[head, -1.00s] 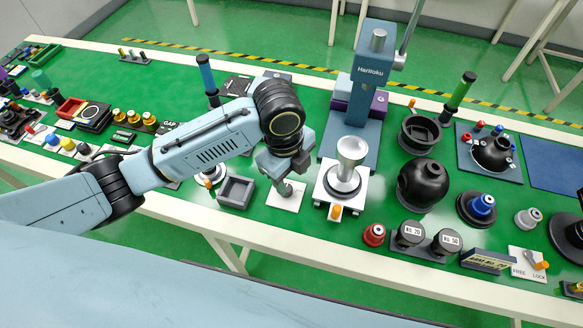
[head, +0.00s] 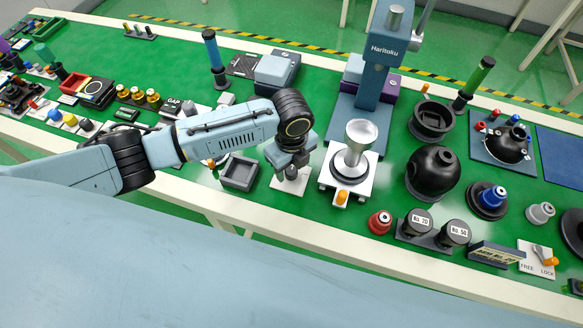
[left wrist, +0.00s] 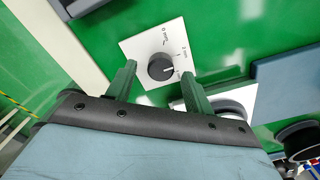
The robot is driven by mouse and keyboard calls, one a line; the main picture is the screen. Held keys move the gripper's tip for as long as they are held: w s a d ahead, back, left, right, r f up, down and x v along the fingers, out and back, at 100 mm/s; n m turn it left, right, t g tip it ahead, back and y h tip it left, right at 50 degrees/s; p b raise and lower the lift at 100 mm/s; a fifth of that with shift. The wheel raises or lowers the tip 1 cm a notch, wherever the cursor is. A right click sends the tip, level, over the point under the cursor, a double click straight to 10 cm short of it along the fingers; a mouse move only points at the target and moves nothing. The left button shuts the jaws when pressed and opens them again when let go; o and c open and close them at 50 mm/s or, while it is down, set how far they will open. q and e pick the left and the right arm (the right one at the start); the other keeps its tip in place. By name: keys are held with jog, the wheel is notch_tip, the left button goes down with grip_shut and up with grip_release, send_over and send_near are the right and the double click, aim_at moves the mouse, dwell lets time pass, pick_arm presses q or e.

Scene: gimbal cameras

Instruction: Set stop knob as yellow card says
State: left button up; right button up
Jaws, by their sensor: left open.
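The stop knob is a round black dial with a white pointer line, on a white square plate (head: 287,186) left of the press in the head view. In the left wrist view the knob (left wrist: 160,67) lies between my open fingers, its pointer toward the right; small mm marks are printed on the plate (left wrist: 139,50). My left gripper (head: 291,168) points down over the plate and hides part of the knob; it also shows in the left wrist view (left wrist: 158,75). A pale yellow card (head: 496,252) stands in a dark holder at the front right; its text is too small to read surely.
The Haritoku press (head: 385,55) with a silver cup (head: 358,140) stands just right of the plate. A grey square tray (head: 239,173) is close on the left. Black weights (head: 417,222) and a FREE/LOCK lever plate (head: 538,259) stand at the front right.

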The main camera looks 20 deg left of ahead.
pick_arm(q)
jog(key=shift+f, duration=0.6)
jog(key=c, duration=1)
jog(key=shift+o, duration=0.2)
jog(key=shift+r+n+p, duration=0.15)
jog(key=shift+n+p, duration=0.25)
jog(key=shift+p, duration=0.25)
jog(key=n+p, duration=0.5)
jog(key=p, duration=0.1)
jog(key=shift+n, duration=0.4)
jog(key=n+p, duration=0.2)
jog(key=n, duration=0.1)
jog(key=shift+p, duration=0.35)
jog(key=shift+w+n+p, duration=0.1)
jog(key=shift+n+p, duration=0.45)
jog(key=shift+n, duration=0.45)
